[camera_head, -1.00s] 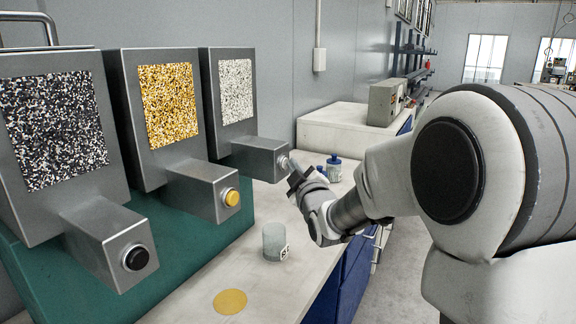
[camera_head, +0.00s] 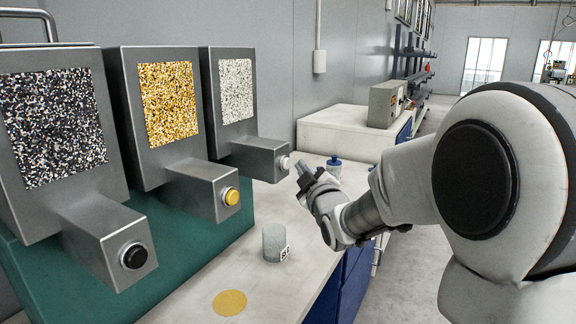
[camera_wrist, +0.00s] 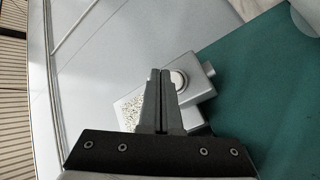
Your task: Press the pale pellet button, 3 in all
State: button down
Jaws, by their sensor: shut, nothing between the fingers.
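The pale button (camera_head: 284,162) sits on the end of the box under the far dispenser, whose window (camera_head: 236,91) shows pale pellets. It also shows in the wrist view as a pale disc (camera_wrist: 178,79), just right of my fingertips. My gripper (camera_head: 300,167) is shut and empty. Its tips are close to the button's face with a small gap between. A yellow button (camera_head: 231,197) and a black button (camera_head: 134,256) are on the two nearer dispensers.
A frosted cup (camera_head: 275,243) with a label stands on the bench, near a yellow disc (camera_head: 229,302). A blue-lidded jar (camera_head: 334,165) stands behind my gripper. A grey box (camera_head: 384,103) sits on the counter beyond.

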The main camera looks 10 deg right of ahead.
jog(key=s+d, duration=0.1)
jog(key=d, duration=0.1)
jog(key=s+d+b, duration=0.1)
jog(key=shift+s+d, duration=0.35)
jog(key=shift+d, duration=0.05)
dwell(2.4)
jog(key=d+m+p, duration=0.1)
jog(key=m+p, duration=0.1)
jog(key=m, duration=0.3)
jog(key=s+d+m+p, duration=0.1)
jog(key=m+p, duration=0.1)
jog(key=m, duration=0.4)
jog(key=s+d+m+p, duration=0.1)
jog(key=m+p, duration=0.2)
jog(key=m, duration=0.3)
jog(key=shift+s+f+t, duration=0.1)
jog(key=shift+f+t, duration=0.25)
jog(key=shift+t, duration=0.05)
jog(key=w+a+b, duration=0.1)
jog(key=w+a, duration=0.4)
jog(key=a, duration=0.2)
jog(key=shift+w, duration=0.15)
